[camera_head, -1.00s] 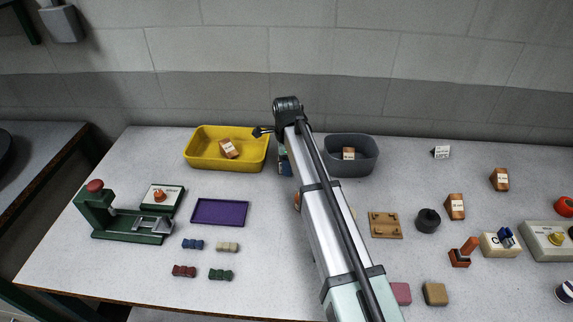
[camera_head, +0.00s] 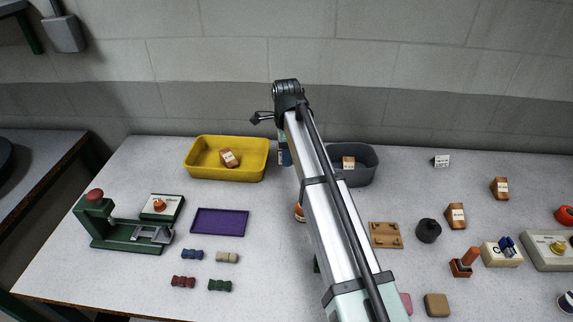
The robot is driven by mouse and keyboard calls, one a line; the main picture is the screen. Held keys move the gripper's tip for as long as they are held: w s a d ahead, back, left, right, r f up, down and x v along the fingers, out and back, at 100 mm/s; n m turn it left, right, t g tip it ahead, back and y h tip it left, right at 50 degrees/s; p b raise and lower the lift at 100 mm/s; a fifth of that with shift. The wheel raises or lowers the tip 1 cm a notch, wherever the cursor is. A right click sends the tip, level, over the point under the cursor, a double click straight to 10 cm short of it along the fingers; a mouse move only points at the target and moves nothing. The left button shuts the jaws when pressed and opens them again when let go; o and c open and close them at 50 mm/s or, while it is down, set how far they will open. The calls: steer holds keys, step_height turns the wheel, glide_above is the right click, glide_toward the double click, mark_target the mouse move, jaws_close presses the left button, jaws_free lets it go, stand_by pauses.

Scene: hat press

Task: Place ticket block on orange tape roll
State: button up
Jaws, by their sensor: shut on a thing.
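My arm rises through the middle of the picture, and its far end bends down at the back of the table. My gripper (camera_head: 284,157) hangs behind the arm link, and only a blue-grey sliver shows at the link's left edge. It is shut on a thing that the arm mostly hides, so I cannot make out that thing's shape. An orange round thing (camera_head: 299,211), likely the orange tape roll, peeks out left of the arm on the table, nearer than the gripper. Its top is mostly hidden. I cannot pick out the ticket block with certainty.
A yellow bin (camera_head: 200,172) and a grey bin (camera_head: 366,176) flank the arm, each with a labelled brown block inside. A purple tray (camera_head: 219,221) and green press (camera_head: 125,235) are left. A wooden board (camera_head: 385,235) and black knob-like weight (camera_head: 428,231) are right.

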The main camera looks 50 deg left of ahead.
steer(key=shift+r, duration=1)
steer(key=w+d+m, duration=0.1)
steer(key=w+d, duration=0.2)
steer(key=w, duration=0.3)
steer(key=w+d+m, duration=0.2)
steer(key=w+d, duration=0.1)
steer(key=w, duration=0.3)
steer(key=w+d+r+m, duration=0.1)
steer(key=w+d, duration=0.3)
steer(key=w, duration=0.2)
steer(key=shift+w+m, duration=0.2)
steer(key=shift+m, duration=0.1)
steer(key=w+d+m, duration=0.5)
steer(key=w+d, duration=1.2)
steer(key=m, duration=1)
glide_toward(571, 212)
steer(key=shift+s+f, duration=0.15)
steer(key=shift+f, duration=3.05)
steer(key=shift+f, duration=0.2)
steer(key=o, duration=1.1)
steer(key=shift+c, duration=0.2)
